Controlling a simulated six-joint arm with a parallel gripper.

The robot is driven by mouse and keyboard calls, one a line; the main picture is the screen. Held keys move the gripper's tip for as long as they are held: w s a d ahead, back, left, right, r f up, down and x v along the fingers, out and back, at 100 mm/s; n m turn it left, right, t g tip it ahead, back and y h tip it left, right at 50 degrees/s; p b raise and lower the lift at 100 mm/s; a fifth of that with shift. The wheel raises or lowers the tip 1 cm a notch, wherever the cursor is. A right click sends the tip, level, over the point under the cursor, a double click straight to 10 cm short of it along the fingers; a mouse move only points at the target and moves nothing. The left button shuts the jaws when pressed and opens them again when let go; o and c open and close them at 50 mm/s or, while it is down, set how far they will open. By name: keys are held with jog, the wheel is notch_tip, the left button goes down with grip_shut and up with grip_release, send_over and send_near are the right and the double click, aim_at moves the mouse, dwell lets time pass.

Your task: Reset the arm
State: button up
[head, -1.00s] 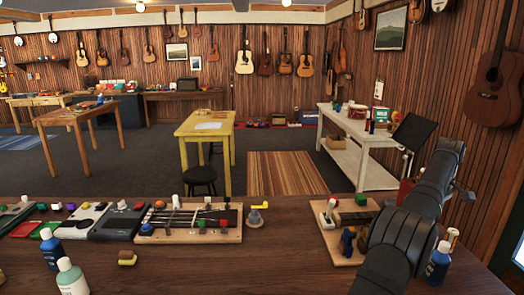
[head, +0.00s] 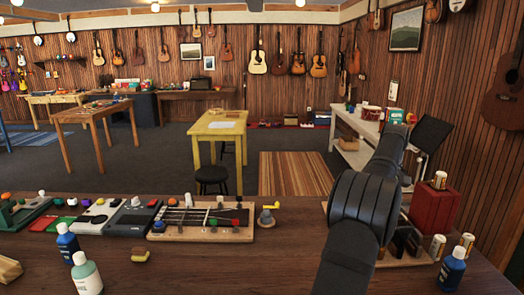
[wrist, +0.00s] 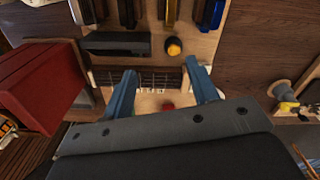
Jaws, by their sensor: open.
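My gripper (wrist: 165,95) shows in the wrist view with its two blue fingers spread apart and nothing between them. It hangs over a light wooden board (wrist: 205,45) that holds a dark block (wrist: 116,44), an orange-topped peg (wrist: 174,46) and several dark upright pieces along its top edge. A fretted strip on the board shows between the fingers. In the head view my arm rises from the bottom right and hides the gripper and most of this board.
A red box (head: 435,207) stands right of my arm, with small cylinders and a blue bottle (head: 452,269) near it.

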jog(key=s+a+n, duration=0.1)
jog(key=a+n, duration=0.3)
jog(key=a, duration=4.8)
jog(key=shift+a+n, duration=0.3)
